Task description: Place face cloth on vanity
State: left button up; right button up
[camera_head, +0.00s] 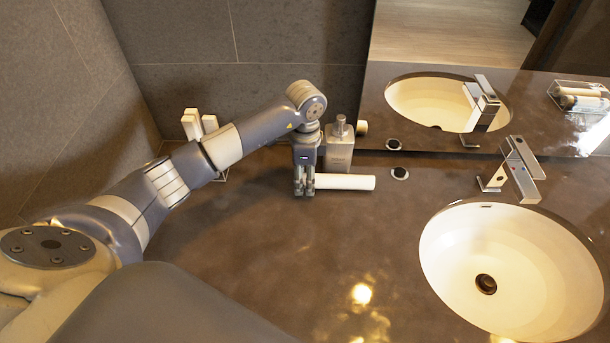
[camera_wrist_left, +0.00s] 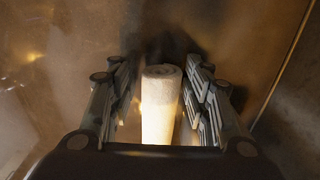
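The face cloth (camera_head: 345,182) is a white roll lying on the brown vanity (camera_head: 270,240), in front of the soap bottle in the head view. My left gripper (camera_head: 304,191) points down at the roll's left end. In the left wrist view the rolled cloth (camera_wrist_left: 160,100) lies between the two fingers of the left gripper (camera_wrist_left: 160,105), with its spiral end showing. The fingers stand apart on either side of it, and gaps show between them and the cloth. My right gripper is in neither view.
A grey soap bottle (camera_head: 339,145) stands just behind the cloth. White upright items (camera_head: 195,124) stand at the back left. A sink (camera_head: 510,268) with a chrome faucet (camera_head: 515,170) is at the right. The vanity's front middle is clear. A mirror stands along the back.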

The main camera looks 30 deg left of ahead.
pick_arm(q)
jog(key=shift+o, duration=0.3)
jog(key=shift+r, duration=0.6)
notch_tip(320, 180, up, 11)
jog(key=b, duration=0.2)
